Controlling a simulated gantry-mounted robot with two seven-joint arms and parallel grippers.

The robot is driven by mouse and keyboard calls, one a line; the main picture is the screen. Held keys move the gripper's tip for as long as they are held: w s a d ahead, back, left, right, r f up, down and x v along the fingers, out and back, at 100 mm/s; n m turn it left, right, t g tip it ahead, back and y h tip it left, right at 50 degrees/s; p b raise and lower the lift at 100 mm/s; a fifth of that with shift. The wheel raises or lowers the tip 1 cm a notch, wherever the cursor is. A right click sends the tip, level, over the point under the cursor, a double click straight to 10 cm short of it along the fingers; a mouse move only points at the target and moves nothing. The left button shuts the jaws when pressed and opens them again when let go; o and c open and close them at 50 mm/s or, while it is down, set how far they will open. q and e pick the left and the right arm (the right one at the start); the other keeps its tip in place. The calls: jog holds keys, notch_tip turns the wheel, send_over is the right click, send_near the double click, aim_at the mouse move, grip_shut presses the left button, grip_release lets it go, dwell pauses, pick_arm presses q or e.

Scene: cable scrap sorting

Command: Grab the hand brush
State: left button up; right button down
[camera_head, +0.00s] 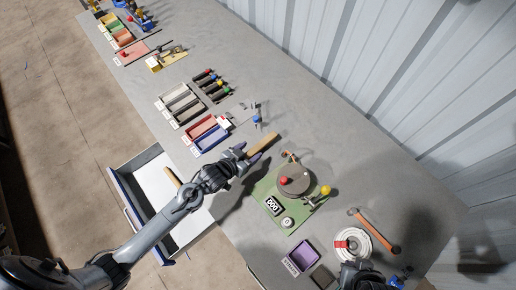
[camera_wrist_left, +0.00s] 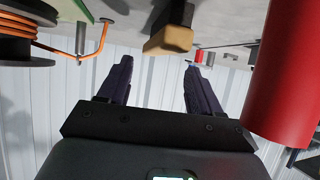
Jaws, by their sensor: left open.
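The hand brush (camera_head: 264,143) lies on the grey bench, its tan wooden body slanting just beyond my left gripper. In the left wrist view, a tan block with a dark part, which looks like the brush (camera_wrist_left: 168,41), shows ahead of the fingertips. My left gripper (camera_head: 245,155) is low over the bench at the near end of the brush. Its two dark fingers (camera_wrist_left: 158,72) are apart with nothing between them. A dark shape at the bottom right of the head view looks like my right gripper (camera_head: 361,276); its fingers are not clear.
A green board with a cable reel (camera_head: 293,180) stands right of the brush. Red and blue trays (camera_head: 207,132) lie to the left. A white drawer (camera_head: 150,187) sticks out below my left arm. A large red cylinder (camera_wrist_left: 288,75) is close in the wrist view.

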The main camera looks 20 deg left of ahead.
aim_at(260, 144)
pick_arm(q)
jog(key=shift+x, duration=2.55)
jog(key=shift+d, duration=0.1)
jog(key=shift+c, duration=0.4)
jog(key=shift+r, duration=0.1)
grip_shut()
